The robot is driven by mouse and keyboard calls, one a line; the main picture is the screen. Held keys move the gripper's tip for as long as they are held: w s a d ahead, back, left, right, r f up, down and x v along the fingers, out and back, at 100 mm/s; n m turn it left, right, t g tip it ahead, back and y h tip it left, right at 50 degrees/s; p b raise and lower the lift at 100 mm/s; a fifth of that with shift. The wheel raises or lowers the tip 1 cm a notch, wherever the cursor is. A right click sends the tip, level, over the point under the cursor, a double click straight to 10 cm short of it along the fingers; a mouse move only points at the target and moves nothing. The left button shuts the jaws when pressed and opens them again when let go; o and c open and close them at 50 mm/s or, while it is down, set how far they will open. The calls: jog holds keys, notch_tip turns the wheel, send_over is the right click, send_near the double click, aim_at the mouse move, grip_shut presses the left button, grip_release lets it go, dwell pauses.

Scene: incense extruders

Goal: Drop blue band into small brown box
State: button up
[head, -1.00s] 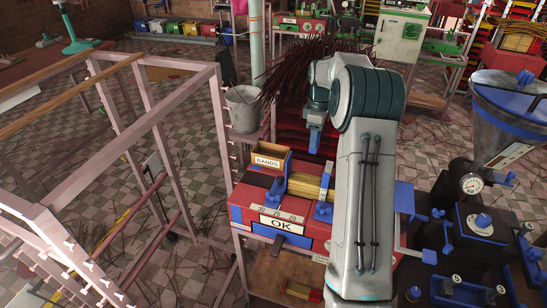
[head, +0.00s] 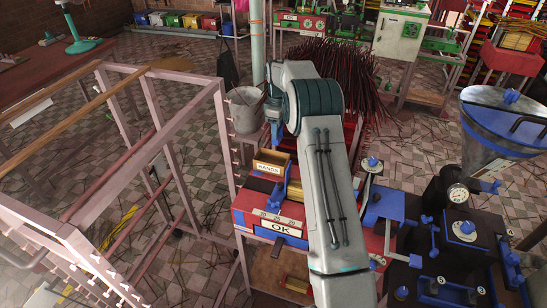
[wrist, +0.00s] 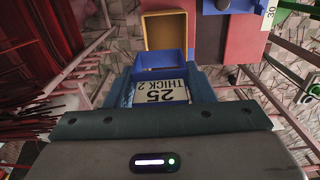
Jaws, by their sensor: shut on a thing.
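The small brown box (head: 284,158), marked BANDS, sits at the back left of the red bench. It shows in the wrist view (wrist: 148,31) with its open top up and its inside dark. My gripper (head: 275,134) hangs just above and behind the box in the head view, partly hidden by my arm. In the wrist view its blue fingers (wrist: 160,86) are shut on the blue band (wrist: 160,60). The band overlaps the box's near edge in that view, and I cannot tell its exact height above it. A white label reading 25 THICK 2 lies between the fingers.
The red bench (head: 285,209) carries an OK plate (head: 280,229). A dark bundle of sticks (head: 335,85) stands behind. Blue-and-black machinery (head: 462,235) is at right.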

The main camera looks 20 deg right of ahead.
jog(key=shift+w+a+f, duration=0.1)
jog(key=shift+a+f, duration=0.05)
jog(key=shift+f, duration=0.1)
jog(key=shift+f+b, duration=1.95)
jog(key=shift+f, duration=0.8)
jog(key=o, duration=1)
jog(key=shift+r, duration=0.1)
notch_tip(320, 180, up, 12)
jog(key=shift+r+b, duration=0.1)
jog(key=shift+b, duration=0.7)
jog(key=shift+r, duration=0.75)
